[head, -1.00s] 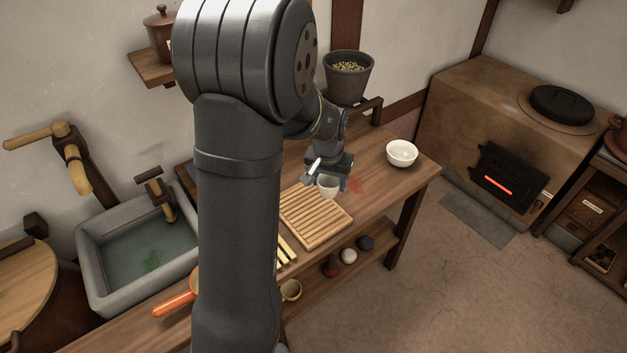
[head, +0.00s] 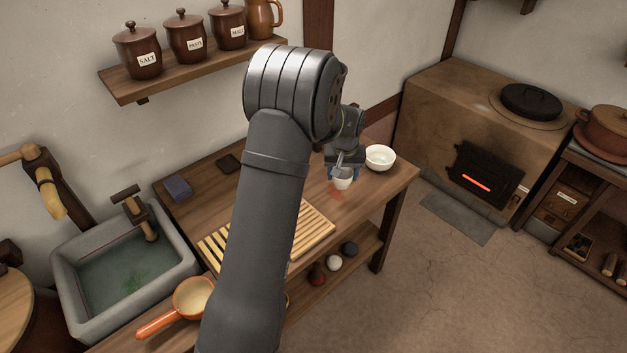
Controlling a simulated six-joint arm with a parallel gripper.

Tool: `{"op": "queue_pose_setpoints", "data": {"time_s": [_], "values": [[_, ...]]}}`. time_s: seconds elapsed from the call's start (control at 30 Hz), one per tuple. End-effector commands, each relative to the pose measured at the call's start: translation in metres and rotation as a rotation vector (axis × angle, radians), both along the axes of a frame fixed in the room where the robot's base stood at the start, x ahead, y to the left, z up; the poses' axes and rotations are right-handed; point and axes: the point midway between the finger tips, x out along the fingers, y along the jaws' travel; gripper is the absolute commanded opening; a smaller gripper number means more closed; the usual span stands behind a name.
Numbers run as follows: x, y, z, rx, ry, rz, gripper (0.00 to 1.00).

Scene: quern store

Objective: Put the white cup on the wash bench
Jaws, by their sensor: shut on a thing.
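The white cup (head: 343,181) is upright between the blue-tipped fingers of my gripper (head: 343,172), which is shut on it. The cup is over the right part of the wooden wash bench (head: 372,192), beside a reddish patch (head: 333,195) on the bench top. I cannot tell whether the cup's base touches the wood. My arm hides the middle of the bench and part of the slatted rack.
A white bowl (head: 380,158) stands close to the cup on its right. The slatted wooden rack (head: 314,228) lies nearer on the bench. An orange-handled ladle (head: 186,303) and a stone sink (head: 68,296) are at left. A dark blue block (head: 178,188) lies at the back.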

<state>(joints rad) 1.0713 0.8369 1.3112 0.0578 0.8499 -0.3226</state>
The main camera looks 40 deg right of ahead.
Motion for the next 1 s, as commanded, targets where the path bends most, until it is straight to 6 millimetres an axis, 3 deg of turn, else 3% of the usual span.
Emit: {"op": "queue_pose_setpoints", "data": {"time_s": [0.2, 0.4, 0.57, 0.8, 1.0], "values": [[0.049, 0.006, -0.031, 0.002, 0.001, 0.002, 0.34], [0.072, 0.007, -0.043, 0.0, 0.0, 0.0, 0.34], [0.074, 0.008, -0.053, 0.001, 0.001, -0.001, 0.34], [0.074, 0.008, -0.084, 0.0, 0.0, -0.002, 0.34], [0.074, 0.007, -0.084, 0.0, -0.001, -0.002, 0.34]]}}
